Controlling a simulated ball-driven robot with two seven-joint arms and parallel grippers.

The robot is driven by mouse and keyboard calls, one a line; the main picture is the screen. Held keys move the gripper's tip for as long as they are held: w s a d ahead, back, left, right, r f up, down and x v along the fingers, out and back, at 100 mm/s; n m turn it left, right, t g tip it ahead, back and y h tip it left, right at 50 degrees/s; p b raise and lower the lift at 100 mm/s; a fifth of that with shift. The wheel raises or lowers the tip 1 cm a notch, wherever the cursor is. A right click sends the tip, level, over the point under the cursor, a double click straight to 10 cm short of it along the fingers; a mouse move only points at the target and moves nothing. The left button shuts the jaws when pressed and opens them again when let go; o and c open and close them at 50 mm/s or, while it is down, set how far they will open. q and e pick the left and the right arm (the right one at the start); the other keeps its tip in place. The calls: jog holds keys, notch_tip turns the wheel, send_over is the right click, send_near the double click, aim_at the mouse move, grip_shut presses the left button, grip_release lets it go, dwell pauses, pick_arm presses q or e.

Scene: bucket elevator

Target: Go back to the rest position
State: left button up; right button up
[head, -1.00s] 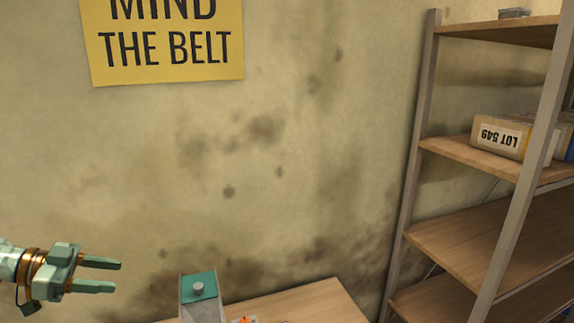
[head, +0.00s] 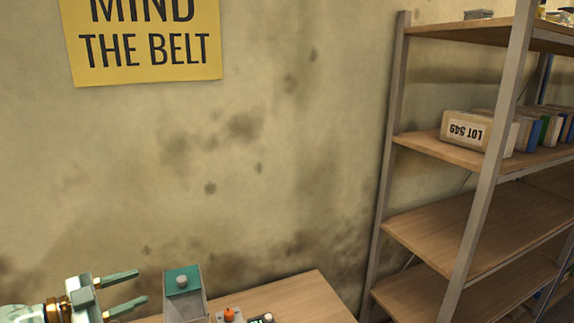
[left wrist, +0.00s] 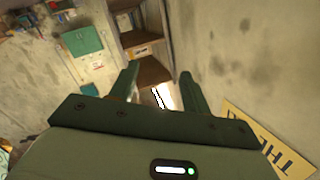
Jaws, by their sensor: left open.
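My left gripper (head: 130,290) is at the lower left of the head view, its two green fingers apart with nothing between them. It points right, just left of a grey box with a teal top (head: 183,281) on the table. My right gripper is in neither view.
A wooden table (head: 290,298) holds an orange knob (head: 228,314) and small devices at its near edge. A yellow sign (head: 145,40) hangs on the stained wall.

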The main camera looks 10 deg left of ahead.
pick_arm(q)
jog(key=s+d+f+n+g+y, duration=0.3)
jog(key=s+d+f+y, duration=0.1)
jog(key=s+f+y, duration=0.4)
jog(key=s+d+f+n+g+y, duration=0.25)
jog(key=s+d+f+y, duration=0.25)
jog(key=s+y, duration=0.4)
jog(key=s+d+f+g+h+b, duration=0.1)
jog(key=s+d+f+h+b, duration=0.15)
jog(key=f, duration=0.95)
jog(key=s+d+f+n+g+h+b, duration=0.1)
jog(key=s+f+g+b, duration=0.15)
jog(key=f, duration=0.95)
jog(key=s+d+f+h+b, duration=0.1)
jog(key=s+f+b, duration=0.15)
jog(key=f, duration=0.95)
jog(key=s+f+n+g+h+b, duration=0.1)
jog(key=s+f+n+g+b, duration=0.2)
jog(key=s+f, duration=1.4)
jog(key=shift+s+f, duration=0.25)
jog(key=shift+s, duration=0.45)
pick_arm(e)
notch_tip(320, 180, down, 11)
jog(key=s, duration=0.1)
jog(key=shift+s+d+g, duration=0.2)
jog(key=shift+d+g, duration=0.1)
